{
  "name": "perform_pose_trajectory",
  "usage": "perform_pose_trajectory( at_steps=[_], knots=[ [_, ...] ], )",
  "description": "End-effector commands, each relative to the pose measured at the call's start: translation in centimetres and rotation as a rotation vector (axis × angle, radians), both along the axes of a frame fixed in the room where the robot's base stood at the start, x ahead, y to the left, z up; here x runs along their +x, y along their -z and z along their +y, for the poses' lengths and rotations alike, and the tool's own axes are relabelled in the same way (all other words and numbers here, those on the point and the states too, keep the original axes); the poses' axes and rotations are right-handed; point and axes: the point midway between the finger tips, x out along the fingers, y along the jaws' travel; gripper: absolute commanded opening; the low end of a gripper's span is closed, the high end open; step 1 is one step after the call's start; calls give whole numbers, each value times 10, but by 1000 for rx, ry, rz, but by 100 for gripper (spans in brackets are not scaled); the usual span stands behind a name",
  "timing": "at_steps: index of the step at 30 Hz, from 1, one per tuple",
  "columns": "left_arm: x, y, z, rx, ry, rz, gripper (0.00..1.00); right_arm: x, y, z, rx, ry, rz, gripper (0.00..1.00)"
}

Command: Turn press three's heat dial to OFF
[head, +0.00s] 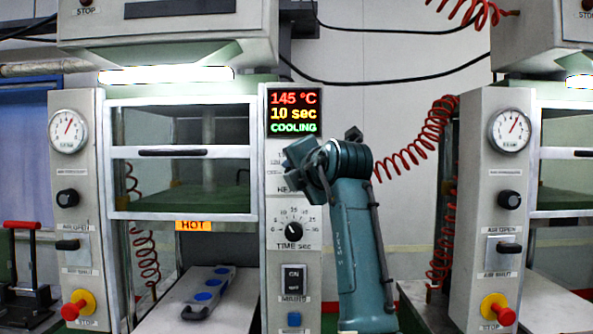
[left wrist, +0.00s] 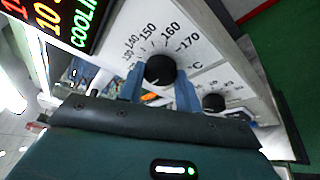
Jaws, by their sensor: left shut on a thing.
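The heat dial (left wrist: 159,68) is a round black knob on a white temperature scale in the left wrist view. Scale numbers up to 170 °C show around it. My left gripper (left wrist: 158,84) is shut on the dial, one blue finger on each side. In the head view my teal left arm stands in front of the panel and its wrist hides the dial. The press display (head: 293,113) reads 145 °C, 10 sec, COOLING. Where the dial's pointer stands and the OFF mark I cannot make out. My right gripper is not in view.
Below the dial are the time dial (head: 293,231), an ON rocker switch (head: 293,278) and a blue button (head: 294,319). An orange HOT label (head: 193,226) is on the press at left. Another press panel (head: 497,200) stands at right, past a red coiled hose (head: 420,140).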

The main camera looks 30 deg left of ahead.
Motion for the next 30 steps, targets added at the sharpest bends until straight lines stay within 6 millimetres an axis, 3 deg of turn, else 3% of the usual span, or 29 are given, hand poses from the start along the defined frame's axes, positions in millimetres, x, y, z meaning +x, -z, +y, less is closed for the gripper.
perform_pose_trajectory(
  at_steps=[14, 15, 22, 30],
  knots=[
    [0, 2, 1, -16, -2, -7, 11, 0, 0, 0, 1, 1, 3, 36],
    [0, 2, 1, -16, -1, -7, 36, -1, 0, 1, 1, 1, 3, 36],
    [0, 1, 0, -14, -1, -6, 54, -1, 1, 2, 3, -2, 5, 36],
    [-1, 0, -1, -11, -1, -7, 56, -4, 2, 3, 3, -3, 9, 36]
  ],
)
